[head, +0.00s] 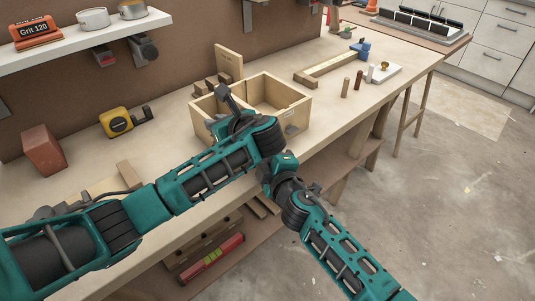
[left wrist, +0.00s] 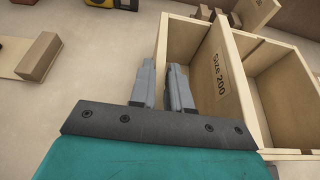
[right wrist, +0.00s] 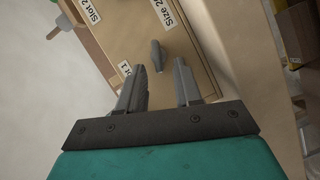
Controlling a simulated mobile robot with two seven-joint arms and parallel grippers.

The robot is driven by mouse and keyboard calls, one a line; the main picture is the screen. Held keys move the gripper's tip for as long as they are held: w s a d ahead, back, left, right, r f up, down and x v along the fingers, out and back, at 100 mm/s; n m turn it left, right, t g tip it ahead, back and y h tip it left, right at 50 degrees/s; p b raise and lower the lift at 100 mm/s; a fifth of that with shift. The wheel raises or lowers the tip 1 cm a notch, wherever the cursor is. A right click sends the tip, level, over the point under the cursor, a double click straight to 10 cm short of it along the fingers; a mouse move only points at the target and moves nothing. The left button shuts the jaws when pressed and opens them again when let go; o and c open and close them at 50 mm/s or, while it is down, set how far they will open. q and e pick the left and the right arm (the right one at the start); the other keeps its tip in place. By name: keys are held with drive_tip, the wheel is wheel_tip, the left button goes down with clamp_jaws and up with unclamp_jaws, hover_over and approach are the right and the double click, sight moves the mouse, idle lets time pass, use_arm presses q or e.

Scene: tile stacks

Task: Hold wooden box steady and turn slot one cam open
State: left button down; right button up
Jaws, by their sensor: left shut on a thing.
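The open wooden box (head: 292,106) stands on the bench, split into two compartments by a divider. My left gripper (left wrist: 162,75) is shut on its left side wall, with one finger inside the compartment and one outside. A "Size 200" label (left wrist: 219,73) shows inside. In the right wrist view the box front (right wrist: 128,30) carries labels "Slot 1", partly hidden, and "Slot 2". The grey cam (right wrist: 157,54) sits near the Slot 1 label. My right gripper (right wrist: 160,68) is open, its fingertips on either side of the cam's near end; contact cannot be told. My arms hide part of the box front in the head view.
A yellow tape measure (head: 118,122) and a reddish block (head: 43,150) lie left on the workbench (head: 165,150). Upright pegs (head: 345,88) and a white tray (head: 382,73) stand to the right. A shelf (head: 75,45) hangs above left. The bench's front edge is close.

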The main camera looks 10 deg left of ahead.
drive_tip(key=shift+s+d, duration=0.1)
drive_tip(key=v, duration=1.1)
drive_tip(key=shift+s+d+r, duration=0.15)
drive_tip(key=shift+s+d, duration=0.05)
drive_tip(key=shift+s, duration=0.1)
drive_tip(key=shift+w, duration=0.1)
drive_tip(key=shift+w+d+f+n+g+y, duration=1.1)
drive_tip(key=shift+w+d+n+g+y, duration=0.7)
drive_tip(key=shift+w+d+y, duration=0.75)
drive_tip(key=shift+y, duration=0.35)
drive_tip(key=x, duration=1.2)
drive_tip(key=shift+s+a+f, duration=0.1)
drive_tip(key=shift+s+a, duration=0.1)
drive_tip(key=shift+s, duration=0.15)
drive_tip(key=shift+c, duration=0.3)
clamp_jaws()
